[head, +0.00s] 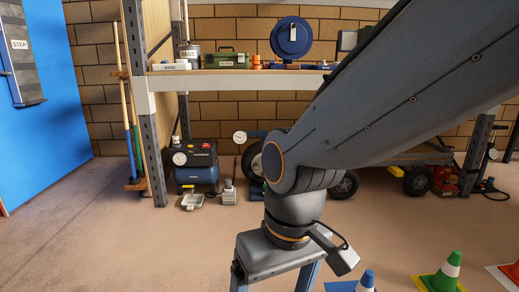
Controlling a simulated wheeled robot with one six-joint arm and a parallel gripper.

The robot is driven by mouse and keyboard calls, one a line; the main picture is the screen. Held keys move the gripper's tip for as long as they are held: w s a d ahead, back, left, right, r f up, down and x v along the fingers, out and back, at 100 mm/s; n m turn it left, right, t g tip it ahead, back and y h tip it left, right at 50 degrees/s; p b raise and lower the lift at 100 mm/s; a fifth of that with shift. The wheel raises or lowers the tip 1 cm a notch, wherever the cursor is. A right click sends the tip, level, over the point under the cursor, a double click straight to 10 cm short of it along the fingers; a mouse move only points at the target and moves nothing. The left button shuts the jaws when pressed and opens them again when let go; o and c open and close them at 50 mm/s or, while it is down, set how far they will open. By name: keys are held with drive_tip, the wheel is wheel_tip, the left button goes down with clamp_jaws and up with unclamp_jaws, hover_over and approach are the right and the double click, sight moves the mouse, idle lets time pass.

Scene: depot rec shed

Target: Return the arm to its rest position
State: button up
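My arm (390,95) reaches in from the upper right and bends down at a joint in the middle of the head view. My gripper (273,284) hangs at the bottom centre, pointing down. Its two fingers stand wide apart, with only bare floor showing between them. The fingertips are cut off by the lower edge of the picture.
Behind are a shelf rack (240,82), a compressor (197,168) and a wheeled cart (420,157). Floor (110,245) at left is clear.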

drive_tip(key=d+r+m+p, duration=0.2)
drive_tip(key=d+r+p, duration=0.6)
drive_tip(key=r+p, duration=0.3)
drive_tip(key=s+d+r+m+h+p, duration=0.1)
drive_tip(key=d+r+m+p, duration=0.2)
drive_tip(key=d+r+p, duration=0.6)
wheel_tip(320, 180, up, 3)
drive_tip(key=p, duration=0.9)
drive_tip(key=shift+s+d, duration=0.15)
drive_tip(key=shift+s, duration=0.1)
